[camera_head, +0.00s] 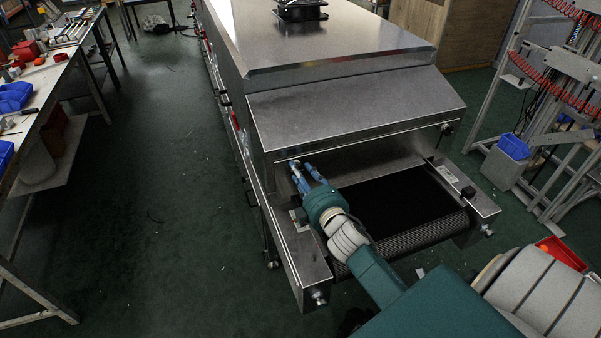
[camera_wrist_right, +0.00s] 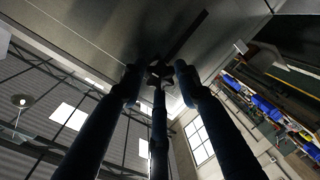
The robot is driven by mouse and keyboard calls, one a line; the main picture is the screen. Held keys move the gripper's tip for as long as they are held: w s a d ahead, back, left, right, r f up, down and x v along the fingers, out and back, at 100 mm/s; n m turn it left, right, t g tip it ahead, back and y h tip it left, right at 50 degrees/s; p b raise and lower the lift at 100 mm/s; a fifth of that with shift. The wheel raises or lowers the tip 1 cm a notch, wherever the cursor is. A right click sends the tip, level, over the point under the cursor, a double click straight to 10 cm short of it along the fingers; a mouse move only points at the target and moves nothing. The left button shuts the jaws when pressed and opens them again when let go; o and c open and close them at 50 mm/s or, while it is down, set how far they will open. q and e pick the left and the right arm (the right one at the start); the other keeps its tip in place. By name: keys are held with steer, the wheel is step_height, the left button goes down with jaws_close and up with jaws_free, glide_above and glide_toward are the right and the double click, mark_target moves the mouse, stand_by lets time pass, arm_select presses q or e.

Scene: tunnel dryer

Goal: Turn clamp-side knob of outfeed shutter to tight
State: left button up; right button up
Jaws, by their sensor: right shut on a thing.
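The outfeed shutter (camera_head: 350,108) is the sloping metal hood over the dryer's outlet. My right gripper (camera_head: 297,170) reaches up to the left lower corner of the shutter, its blue fingers closed around a small dark knob. In the right wrist view the knob (camera_wrist_right: 160,70) sits between the fingertips of the gripper (camera_wrist_right: 160,76), against the dark metal. The knob is mostly hidden by the fingers in the head view, and its turn position cannot be told. A second dark knob (camera_head: 446,128) shows at the shutter's right end. My left gripper is not in view.
The black conveyor belt (camera_head: 400,205) lies below my right gripper, between metal side rails. A dark box (camera_head: 468,192) sits on the right rail (camera_head: 455,180). A workbench (camera_head: 40,95) stands at the left and a metal rack (camera_head: 560,110) at the right. The green floor between bench and dryer is largely clear.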

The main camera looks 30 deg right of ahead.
steer(key=shift+d+f+m, duration=0.15)
steer(key=shift+d+m, duration=0.05)
steer(key=shift+m, duration=0.3)
steer(key=o, duration=1.1)
steer(key=v, duration=1.2)
steer(key=shift+s+d+f, duration=0.1)
steer(key=shift+f, duration=0.1)
